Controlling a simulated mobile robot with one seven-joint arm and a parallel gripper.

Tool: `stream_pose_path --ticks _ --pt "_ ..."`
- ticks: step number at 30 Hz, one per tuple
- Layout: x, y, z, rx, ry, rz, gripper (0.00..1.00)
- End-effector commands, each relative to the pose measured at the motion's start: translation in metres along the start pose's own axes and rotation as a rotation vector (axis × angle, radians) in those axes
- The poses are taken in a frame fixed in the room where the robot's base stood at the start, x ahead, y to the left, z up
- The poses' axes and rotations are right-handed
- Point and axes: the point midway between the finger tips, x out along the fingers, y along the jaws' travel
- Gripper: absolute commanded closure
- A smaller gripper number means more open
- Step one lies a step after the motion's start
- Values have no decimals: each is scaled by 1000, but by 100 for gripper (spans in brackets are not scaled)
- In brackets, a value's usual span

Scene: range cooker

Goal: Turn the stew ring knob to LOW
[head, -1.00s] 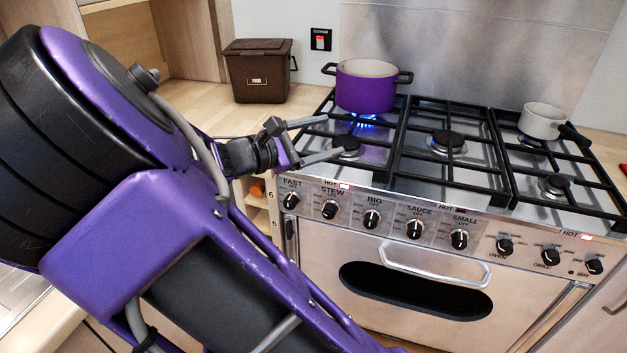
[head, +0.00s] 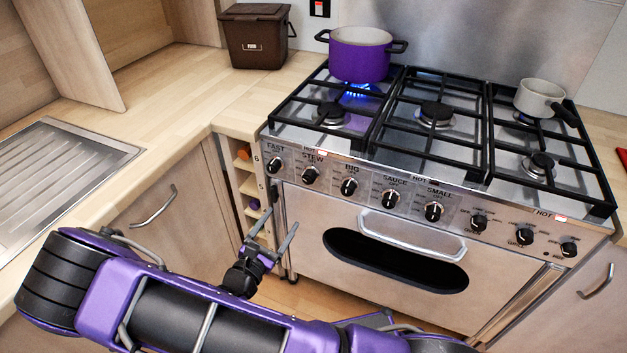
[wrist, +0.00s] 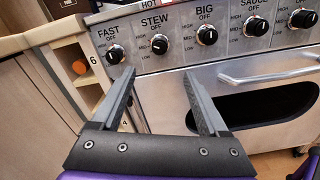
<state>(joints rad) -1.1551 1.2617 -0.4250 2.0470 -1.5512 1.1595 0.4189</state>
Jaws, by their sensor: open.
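The stew ring knob (head: 310,174) is a black knob on the steel front panel, second from the left under the word STEW. It also shows in the wrist view (wrist: 160,45), just above and beyond the fingertips. Its pale pointer is too small for me to read its setting surely. My gripper (head: 284,216) is open and empty, in front of the oven's left side, below and apart from the knob. In the wrist view its two fingers (wrist: 159,72) point at the panel with the stew knob between their lines. A purple pot (head: 360,55) stands over a lit blue flame at the back left.
The fast knob (head: 274,165) and the big knob (head: 349,187) flank the stew knob. The oven handle (head: 412,236) juts out to the right. A small rack (head: 246,185) stands left of the cooker. A pale saucepan (head: 540,98) sits at the back right.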

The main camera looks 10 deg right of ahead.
Motion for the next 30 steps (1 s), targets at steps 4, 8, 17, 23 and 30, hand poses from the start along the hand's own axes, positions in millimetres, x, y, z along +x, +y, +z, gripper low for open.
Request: stream_pose_path --ticks 4,8,17,23,30 --pt "23 -1 1 0 -4 -4 22" --pt "51 -1 1 0 -5 -4 22" --pt "117 -1 2 0 -5 -4 22" --pt "151 -1 1 0 -4 -3 22" --pt "168 0 2 0 -3 -2 22"
